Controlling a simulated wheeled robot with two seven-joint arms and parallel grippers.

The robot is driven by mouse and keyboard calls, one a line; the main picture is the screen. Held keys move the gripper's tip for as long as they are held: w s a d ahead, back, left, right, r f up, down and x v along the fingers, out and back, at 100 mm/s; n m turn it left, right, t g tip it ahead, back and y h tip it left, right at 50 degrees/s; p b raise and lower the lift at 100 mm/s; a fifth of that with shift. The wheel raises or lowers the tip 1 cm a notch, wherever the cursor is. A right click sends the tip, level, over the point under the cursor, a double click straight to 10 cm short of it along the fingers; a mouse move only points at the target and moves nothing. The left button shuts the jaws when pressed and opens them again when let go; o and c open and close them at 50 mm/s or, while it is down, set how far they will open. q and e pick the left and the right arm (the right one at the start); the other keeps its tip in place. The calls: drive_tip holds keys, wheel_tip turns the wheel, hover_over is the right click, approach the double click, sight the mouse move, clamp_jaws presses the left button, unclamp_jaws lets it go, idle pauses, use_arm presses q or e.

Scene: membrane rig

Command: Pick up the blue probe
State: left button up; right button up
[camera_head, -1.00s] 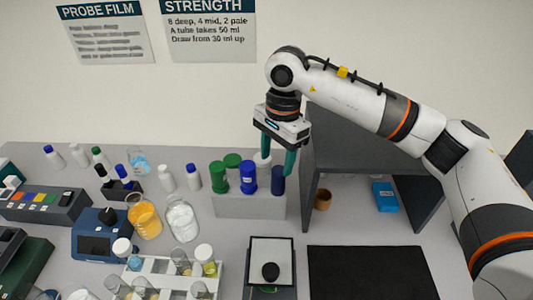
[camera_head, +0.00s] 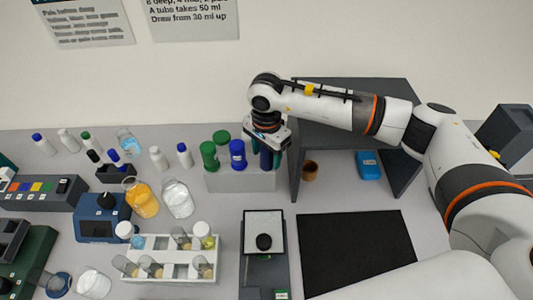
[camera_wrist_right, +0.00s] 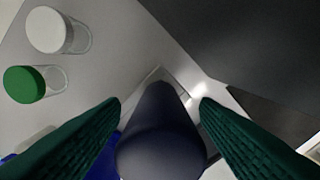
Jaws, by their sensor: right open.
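A dark navy-blue cylinder (camera_head: 266,160) stands upright at the right end of the grey rack (camera_head: 240,182). My right gripper (camera_head: 267,151) is over that end, pointing down. In the right wrist view the navy cylinder (camera_wrist_right: 162,130) stands between the open green fingers of my right gripper (camera_wrist_right: 160,102), which is not shut on it. A bright blue-topped cylinder (camera_head: 237,150) is in the same rack just left of it; a bit of bright blue (camera_wrist_right: 104,162) shows behind the left finger. Two green-topped cylinders (camera_head: 209,152) stand further left. My left gripper is not in view.
A dark grey shelf (camera_head: 345,96) stands close to the right of the rack, with a blue box (camera_head: 369,165) and brown cup (camera_head: 310,170) under it. Bottles and an orange flask (camera_head: 141,198) are left. A white tube rack (camera_head: 160,264) and black mat (camera_head: 355,250) are in front.

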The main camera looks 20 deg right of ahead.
drive_tip(key=shift+f, duration=0.9)
drive_tip(key=shift+c, duration=0.6)
drive_tip(key=c, duration=0.8)
drive_tip(key=shift+r, duration=0.15)
